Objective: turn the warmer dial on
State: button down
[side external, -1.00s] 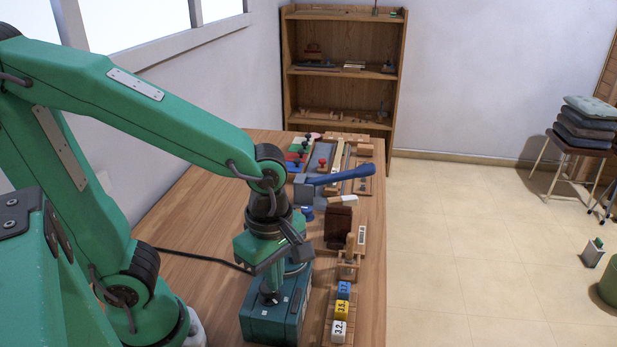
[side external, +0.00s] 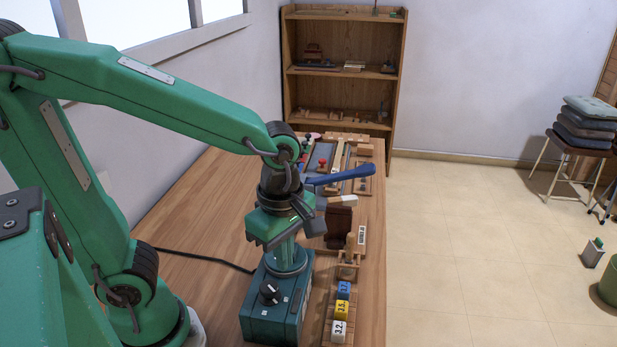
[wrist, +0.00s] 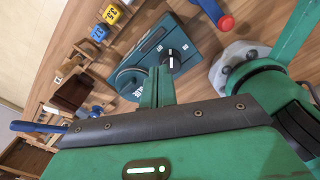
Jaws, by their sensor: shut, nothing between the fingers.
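The warmer is a teal box (side external: 260,325) at the front of the table, with a round plate on its far part. Its black dial (side external: 270,292) has a white pointer mark and small white labels beside it. In the wrist view the warmer (wrist: 190,38) and its dial (wrist: 172,60) show just beyond my finger ends. My gripper (side external: 286,262) is shut and empty. In the side view its fingers point down in front of the round plate, above and beyond the dial; the dial stands clear of them. I cannot tell which setting the pointer marks.
Numbered blocks (side external: 340,308) stand in a wooden rack to the right of the warmer. A dark brown block (side external: 339,222) and a blue-handled thing (side external: 345,175) are farther back. A black cable (side external: 205,259) runs left across clear wood.

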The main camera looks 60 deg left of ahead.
aim_at(269, 291)
jog(key=shift+f, duration=0.2)
jog(key=shift+f, duration=3.3)
jog(key=shift+s+a, duration=0.15)
jog(key=shift+s+d, duration=0.35)
jog(key=shift+s, duration=0.25)
jog(key=shift+s, duration=0.6)
jog(key=shift+d, duration=0.4)
jog(key=shift+r, duration=0.15)
